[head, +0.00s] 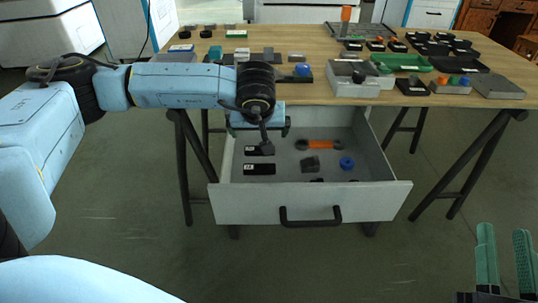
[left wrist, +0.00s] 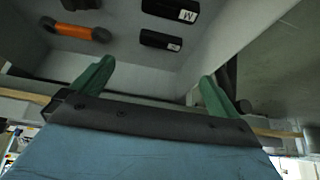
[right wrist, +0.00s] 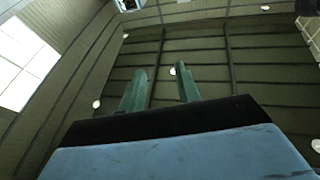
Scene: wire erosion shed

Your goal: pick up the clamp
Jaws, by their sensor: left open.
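The open drawer (head: 300,205) under the table holds an orange-handled piece with dark ends (head: 318,145), a dark grey block (head: 310,165), a blue ring (head: 346,163) and small black labelled boxes (head: 259,169). I cannot tell for sure which piece is the clamp. My left gripper (head: 262,132) is above the drawer's back left part, its fingers largely hidden in the head view. In the left wrist view its green fingers (left wrist: 155,85) are apart and empty; the orange-handled piece (left wrist: 73,31) lies beyond them. My right gripper (head: 505,262) is open and empty at the lower right.
The wooden table (head: 330,95) stands over the drawer. It carries a green tray (head: 402,63), grey bins (head: 352,85), black trays and several small parts. The drawer front with its black handle (head: 310,216) sticks out towards me. Floor is free on both sides.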

